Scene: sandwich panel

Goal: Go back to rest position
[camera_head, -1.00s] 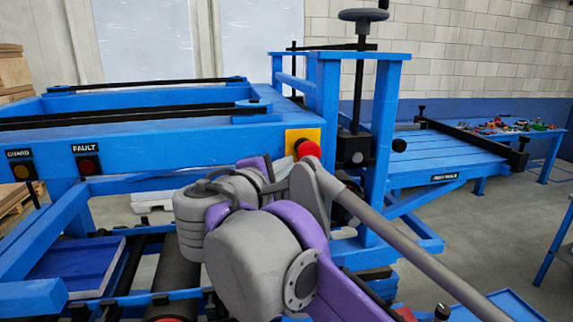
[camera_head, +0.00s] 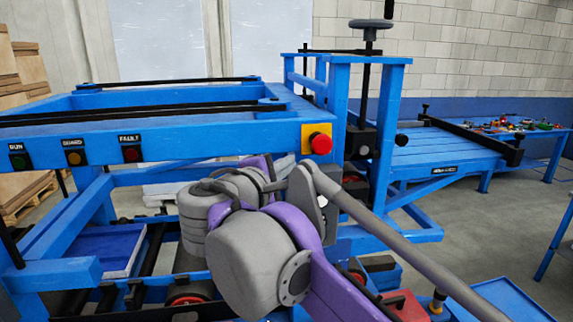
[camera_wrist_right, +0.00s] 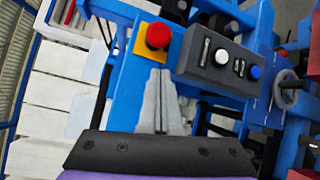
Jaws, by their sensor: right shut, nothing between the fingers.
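The red stop button (camera_head: 320,143) sits on a yellow plate on the blue machine frame (camera_head: 220,144) in the head view. It also shows in the right wrist view (camera_wrist_right: 158,36). My right gripper (camera_wrist_right: 160,74) is shut and empty, with its grey fingers together just below the button in the wrist view. I cannot tell the exact gap between fingertips and button. In the head view my grey and purple right arm fills the lower middle, and its folded links partly hide the gripper. My left gripper is in neither current view.
GUARD (camera_head: 74,151) and FAULT (camera_head: 130,147) panels line the frame's front. A press screw with handwheel (camera_head: 365,25) stands behind. A grey control box (camera_wrist_right: 220,58) is right of the button in the wrist view.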

